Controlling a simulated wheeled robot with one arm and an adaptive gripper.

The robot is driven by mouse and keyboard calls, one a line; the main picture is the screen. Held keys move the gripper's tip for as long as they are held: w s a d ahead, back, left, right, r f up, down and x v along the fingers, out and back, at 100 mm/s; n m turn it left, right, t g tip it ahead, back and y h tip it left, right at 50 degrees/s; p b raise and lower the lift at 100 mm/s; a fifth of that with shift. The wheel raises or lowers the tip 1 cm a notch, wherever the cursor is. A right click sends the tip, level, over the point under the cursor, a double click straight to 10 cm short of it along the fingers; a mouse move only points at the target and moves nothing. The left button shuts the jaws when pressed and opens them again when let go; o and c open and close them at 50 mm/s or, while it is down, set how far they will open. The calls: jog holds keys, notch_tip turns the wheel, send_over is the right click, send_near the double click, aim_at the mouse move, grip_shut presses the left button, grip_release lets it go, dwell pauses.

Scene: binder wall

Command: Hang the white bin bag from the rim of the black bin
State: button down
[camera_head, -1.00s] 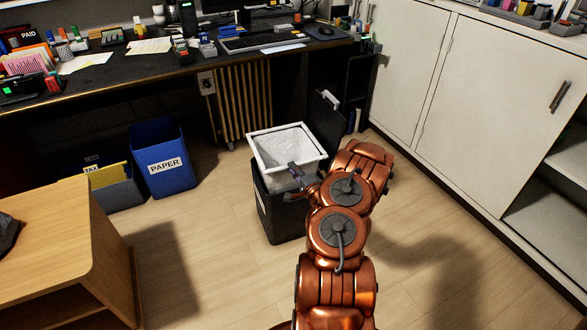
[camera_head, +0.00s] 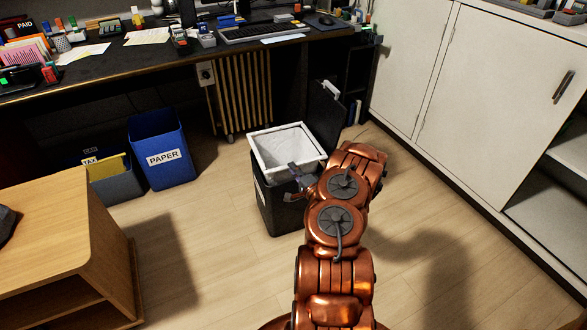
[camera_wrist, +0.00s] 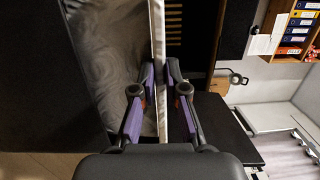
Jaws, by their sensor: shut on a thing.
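The white bin bag (camera_head: 284,152) has a stiff square white rim and hangs open at the mouth of the black bin (camera_head: 282,212). Its lower part is hidden inside the bin. My gripper (camera_head: 294,170) is shut on the near right side of the bag's rim. In the wrist view, the fingers (camera_wrist: 160,72) stand on both sides of the thin white rim, with the pale bag (camera_wrist: 118,50) to the left. I cannot tell whether the rim rests on the bin's edge all round.
The bin's dark raised lid (camera_head: 325,105) stands behind it. A blue PAPER bin (camera_head: 160,155) and a TAX bin (camera_head: 115,185) stand left. A desk (camera_head: 130,60) is behind, a white cabinet (camera_head: 470,100) right, and a wooden cabinet (camera_head: 60,240) front left. Floor between is clear.

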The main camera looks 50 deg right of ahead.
jog(key=shift+f, duration=0.6)
jog(key=c, duration=1.1)
grip_release()
jog(key=shift+c, duration=0.2)
jog(key=v, duration=1.2)
